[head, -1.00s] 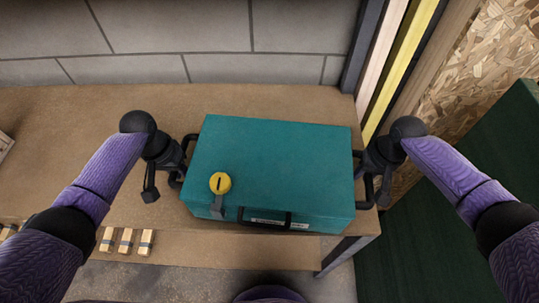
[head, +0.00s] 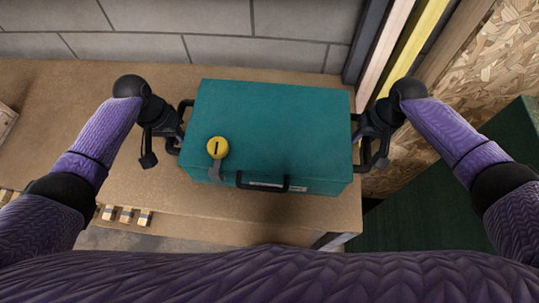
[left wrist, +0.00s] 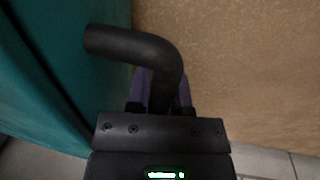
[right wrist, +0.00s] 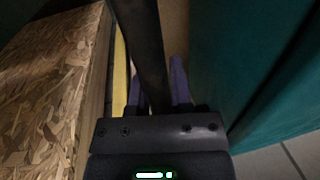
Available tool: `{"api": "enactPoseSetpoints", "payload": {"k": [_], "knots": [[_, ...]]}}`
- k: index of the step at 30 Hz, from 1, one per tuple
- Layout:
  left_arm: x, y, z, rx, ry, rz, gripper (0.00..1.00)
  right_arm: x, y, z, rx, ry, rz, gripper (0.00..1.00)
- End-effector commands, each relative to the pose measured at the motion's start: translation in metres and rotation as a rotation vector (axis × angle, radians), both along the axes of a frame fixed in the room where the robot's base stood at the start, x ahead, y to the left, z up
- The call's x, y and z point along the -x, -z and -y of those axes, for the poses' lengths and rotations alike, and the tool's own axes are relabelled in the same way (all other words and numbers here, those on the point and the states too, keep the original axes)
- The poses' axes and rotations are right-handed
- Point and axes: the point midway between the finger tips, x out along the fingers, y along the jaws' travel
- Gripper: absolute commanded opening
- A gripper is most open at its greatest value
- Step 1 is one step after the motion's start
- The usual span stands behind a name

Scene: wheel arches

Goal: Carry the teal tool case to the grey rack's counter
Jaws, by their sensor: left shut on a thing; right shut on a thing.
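The teal tool case (head: 275,125) is level between my two grippers, over a brown counter (head: 60,110). It has a front handle, a yellow round piece (head: 217,147) on the lid and a black handle on each side. My left gripper (head: 178,133) is shut on the left side handle, which shows in the left wrist view (left wrist: 130,45). My right gripper (head: 360,135) is shut on the right side handle, seen in the right wrist view (right wrist: 143,45). I cannot tell whether the case touches the counter.
A grey block wall (head: 200,50) stands behind the counter. At the right are upright boards, a chipboard panel (head: 490,80) and a dark green surface (head: 450,205). Small wooden blocks (head: 126,215) show below the counter's front edge. The counter's left part is mostly clear.

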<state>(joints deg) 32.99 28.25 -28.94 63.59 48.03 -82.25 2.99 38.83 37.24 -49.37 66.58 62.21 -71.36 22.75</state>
Motion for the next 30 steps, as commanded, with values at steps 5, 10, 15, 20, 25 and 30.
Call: {"api": "enactPoseSetpoints", "payload": {"k": [5,10,15,20,25,30], "knots": [[-0.001,0.001,0.0,0.0,0.0,0.002,0.0,0.0,0.001,0.0,0.0,0.0,0.001,0.0],[0.0,0.011,0.0,0.0,-0.001,0.0,0.0,0.0,0.011,0.0,0.0,0.001,-0.001,0.0],[0.0,0.027,0.0,0.0,0.0,-0.004,0.0,0.0,0.028,0.0,0.0,0.001,-0.005,0.0],[0.001,0.045,0.0,0.0,0.0,-0.009,0.0,0.001,0.045,0.0,0.0,0.0,-0.01,0.0],[0.002,0.05,0.0,-0.001,-0.001,-0.012,0.41,0.002,0.05,0.001,0.001,0.001,-0.014,0.41],[0.002,0.049,0.0,0.0,-0.001,-0.012,0.61,0.002,0.049,0.0,0.001,0.001,-0.012,0.61]]}}
